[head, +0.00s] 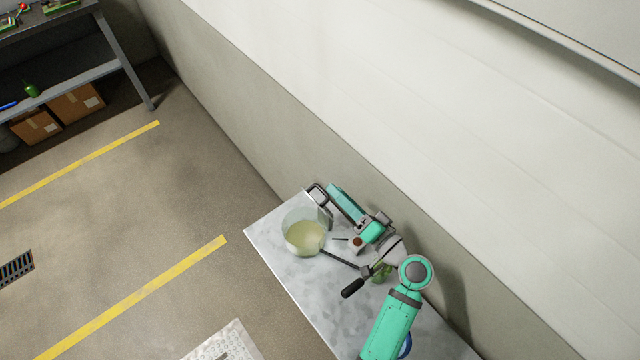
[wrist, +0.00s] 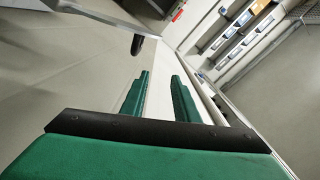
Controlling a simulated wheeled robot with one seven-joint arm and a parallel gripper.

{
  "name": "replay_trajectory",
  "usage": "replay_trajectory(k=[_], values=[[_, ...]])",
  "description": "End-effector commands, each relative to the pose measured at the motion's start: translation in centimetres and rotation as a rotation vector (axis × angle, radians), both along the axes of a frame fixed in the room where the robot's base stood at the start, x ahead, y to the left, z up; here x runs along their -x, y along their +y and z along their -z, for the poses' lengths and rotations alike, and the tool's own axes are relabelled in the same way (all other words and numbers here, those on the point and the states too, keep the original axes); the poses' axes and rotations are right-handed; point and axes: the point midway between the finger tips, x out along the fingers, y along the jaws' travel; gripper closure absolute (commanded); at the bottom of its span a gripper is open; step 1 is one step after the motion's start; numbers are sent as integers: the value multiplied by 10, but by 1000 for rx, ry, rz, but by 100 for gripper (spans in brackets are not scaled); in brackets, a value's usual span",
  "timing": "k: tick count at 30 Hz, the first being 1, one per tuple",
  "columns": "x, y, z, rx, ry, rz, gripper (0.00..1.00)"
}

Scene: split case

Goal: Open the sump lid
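A pale, patterned plate (head: 228,340) with a dark mark on it lies at the bottom edge of the head view, cut off by the frame. It may be the sump lid, but I cannot tell for sure. My gripper (head: 335,190) is over the far end of a metal-topped bench, close to the wall and well away from that plate. In the wrist view my gripper (wrist: 161,78) shows two green fingers apart with nothing between them. The plate cannot be made out in the wrist view.
The bench (head: 270,240) carries a clear vessel (head: 303,232) of yellowish liquid, close to my gripper. A black handle (head: 352,288) on a rod lies beside it. A dark floor grate (head: 16,269) is at the left. The yellow-lined floor between is clear.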

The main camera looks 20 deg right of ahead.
Motion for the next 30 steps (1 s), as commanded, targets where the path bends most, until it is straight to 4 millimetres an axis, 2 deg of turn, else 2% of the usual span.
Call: replay_trajectory(k=[9,12,19,24,30], values=[[1,-2,61,-5,4,5,72],[-20,7,57,1,-1,-1,72],[-54,19,57,0,-2,0,72],[-67,23,57,1,0,1,72],[-70,25,57,0,1,2,72]])
